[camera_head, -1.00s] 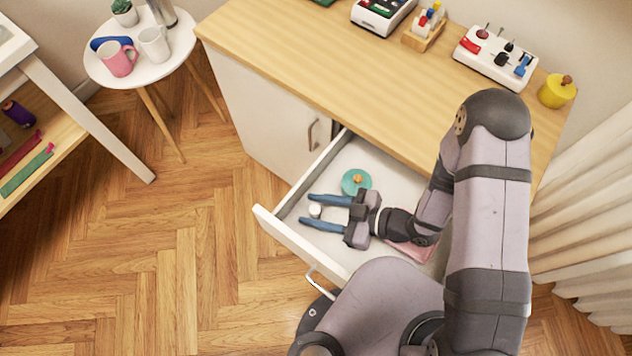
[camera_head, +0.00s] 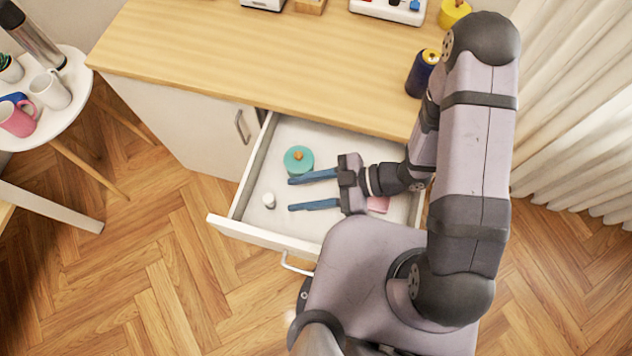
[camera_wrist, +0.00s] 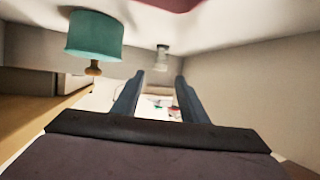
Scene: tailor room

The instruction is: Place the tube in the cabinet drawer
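A small white tube (camera_head: 269,200) stands on the floor of the open cabinet drawer (camera_head: 240,232), near its left end. It also shows in the wrist view (camera_wrist: 162,57), just beyond my fingertips. My gripper (camera_head: 290,194) reaches into the drawer from the right, with its two blue fingers spread apart. Nothing is between them, and a small gap separates the tips from the tube. The fingers also show in the wrist view (camera_wrist: 160,76), where the scene appears upside down.
A teal round object with an orange knob (camera_head: 298,160) lies in the drawer behind the tube. A pink item (camera_head: 378,204) is partly hidden under my gripper. A dark blue spool (camera_head: 422,73) stands on the cabinet top (camera_head: 250,60). A side table with mugs (camera_head: 70,115) is at left.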

